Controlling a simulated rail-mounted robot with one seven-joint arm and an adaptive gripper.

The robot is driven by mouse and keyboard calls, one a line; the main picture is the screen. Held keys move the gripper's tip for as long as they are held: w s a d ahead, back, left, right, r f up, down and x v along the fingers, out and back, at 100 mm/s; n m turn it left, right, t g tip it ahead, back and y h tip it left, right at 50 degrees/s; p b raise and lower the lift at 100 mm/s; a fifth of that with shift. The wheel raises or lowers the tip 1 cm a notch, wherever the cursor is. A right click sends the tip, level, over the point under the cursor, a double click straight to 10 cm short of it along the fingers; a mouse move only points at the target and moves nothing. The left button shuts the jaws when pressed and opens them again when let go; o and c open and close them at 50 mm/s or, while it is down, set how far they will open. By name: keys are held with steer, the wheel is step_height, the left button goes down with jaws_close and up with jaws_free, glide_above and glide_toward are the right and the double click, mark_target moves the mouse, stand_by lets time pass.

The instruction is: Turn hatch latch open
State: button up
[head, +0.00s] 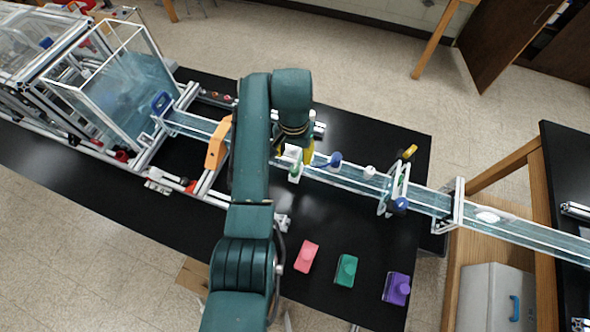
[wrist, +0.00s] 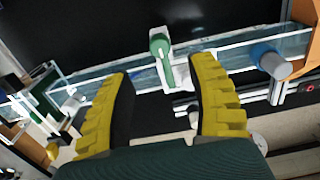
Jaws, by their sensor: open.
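A clear channel (head: 350,178) runs across the black table. A green lever on a white mount (wrist: 161,55) sits at the channel, and I take it to be the hatch latch. It also shows in the head view (head: 295,172), partly covered by my arm. My gripper (wrist: 165,85) is open and empty, with its yellow fingers spread wide. In the wrist view the lever lies beyond the gap between the fingertips, apart from both. In the head view the gripper (head: 308,153) is mostly hidden behind my arm, close to the lever.
A blue knob (head: 335,159), a white knob (head: 370,172) and a clear frame (head: 396,187) stand along the channel to the right. An orange bracket (head: 217,143) stands left. Red (head: 306,257), green (head: 346,270) and purple (head: 397,288) blocks lie in front.

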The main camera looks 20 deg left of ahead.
mark_target(294, 169)
step_height(294, 169, down, 10)
steer(key=shift+r, duration=0.2)
jaws_close()
